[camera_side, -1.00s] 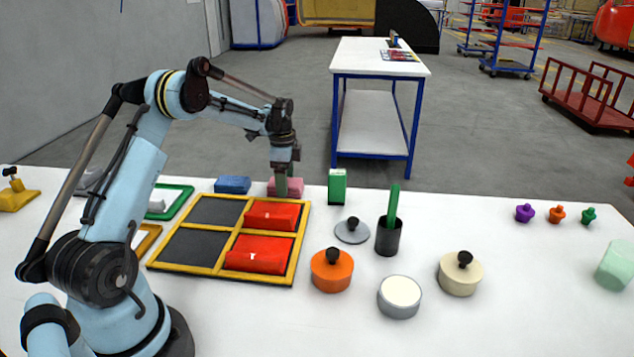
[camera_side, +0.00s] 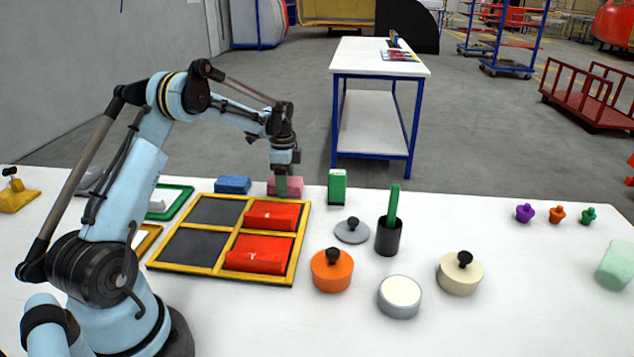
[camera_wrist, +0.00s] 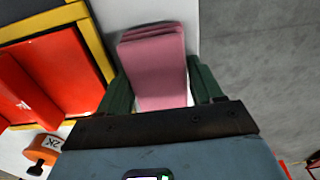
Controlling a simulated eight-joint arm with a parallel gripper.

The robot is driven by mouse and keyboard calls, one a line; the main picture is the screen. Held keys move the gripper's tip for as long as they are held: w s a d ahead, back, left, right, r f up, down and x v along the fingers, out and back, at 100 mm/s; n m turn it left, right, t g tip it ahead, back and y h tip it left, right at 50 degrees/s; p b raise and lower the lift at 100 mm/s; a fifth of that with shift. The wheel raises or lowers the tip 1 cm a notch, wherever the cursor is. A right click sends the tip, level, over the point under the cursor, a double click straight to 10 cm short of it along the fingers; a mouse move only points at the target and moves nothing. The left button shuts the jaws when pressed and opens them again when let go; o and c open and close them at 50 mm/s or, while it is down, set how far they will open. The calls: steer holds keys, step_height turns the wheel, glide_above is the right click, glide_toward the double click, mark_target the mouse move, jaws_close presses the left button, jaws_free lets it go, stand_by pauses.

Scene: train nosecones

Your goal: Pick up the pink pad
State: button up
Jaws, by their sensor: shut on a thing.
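The pink pad (camera_side: 291,187) is at the back edge of the white table, behind the yellow-framed tray. My gripper (camera_side: 283,186) points down over it, and its near green finger covers part of the pad. In the wrist view the pink pad (camera_wrist: 155,65) lies between the two green fingers of my gripper (camera_wrist: 160,88), one on each side. The gripper is shut on the pad. I cannot tell any gap between the pad and the table.
A blue pad (camera_side: 233,184) lies left of the pink one, and a green block (camera_side: 337,186) stands to its right. The yellow-framed tray (camera_side: 192,276) in front holds two red packs (camera_side: 272,215). A black cup (camera_side: 388,238), pots and lids stand further right.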

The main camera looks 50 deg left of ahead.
steer(key=shift+r, duration=0.45)
step_height(320, 180, up, 3)
steer(key=d+r, duration=0.6)
steer(key=d, duration=0.5)
steer(key=shift+d+r, duration=0.3)
